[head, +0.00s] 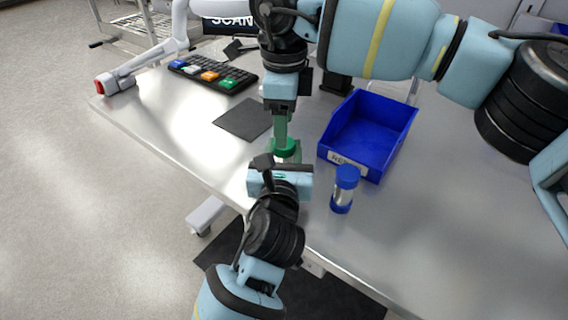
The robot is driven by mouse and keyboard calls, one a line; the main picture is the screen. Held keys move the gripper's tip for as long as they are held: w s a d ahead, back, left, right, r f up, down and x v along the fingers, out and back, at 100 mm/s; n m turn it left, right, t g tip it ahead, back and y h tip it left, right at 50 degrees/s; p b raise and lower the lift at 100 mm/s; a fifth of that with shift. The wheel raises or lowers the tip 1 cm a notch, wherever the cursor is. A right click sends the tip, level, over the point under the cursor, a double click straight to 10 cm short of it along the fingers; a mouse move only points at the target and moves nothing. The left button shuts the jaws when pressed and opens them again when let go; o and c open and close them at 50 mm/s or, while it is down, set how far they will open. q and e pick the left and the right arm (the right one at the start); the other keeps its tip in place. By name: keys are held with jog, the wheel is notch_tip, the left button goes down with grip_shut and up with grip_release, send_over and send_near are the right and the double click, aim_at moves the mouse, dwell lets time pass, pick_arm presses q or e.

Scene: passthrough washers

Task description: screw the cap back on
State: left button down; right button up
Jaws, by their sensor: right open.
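A green cap (286,147) shows at the table's near part, on or just over a pale green container (297,157); I cannot tell whether it is seated. My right gripper (281,140) points down from above, open, with its fingers right at the cap. My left gripper (282,166) comes in from below in the picture, close against the container's near side. Its body hides its fingers and most of the container, so its grip does not show.
A clear vial with blue ends (345,189) stands to the right. Behind it is a blue bin (392,150) with a label. The metal table (450,220) is bare at right.

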aim_at(283, 157)
jog(key=shift+r, duration=0.15)
jog(key=o, duration=0.6)
notch_tip(283, 157, up, 12)
dwell(0.5)
pick_arm(q)
jog(key=c, duration=0.8)
grip_release()
jog(key=shift+c, duration=0.2)
jog(key=shift+s+a, duration=0.15)
jog(key=shift+s, duration=1.8)
jog(key=shift+s+a, duration=0.15)
jog(key=shift+s, duration=1.8)
pick_arm(e)
jog(key=shift+s+r, duration=0.1)
jog(key=shift+r, duration=0.4)
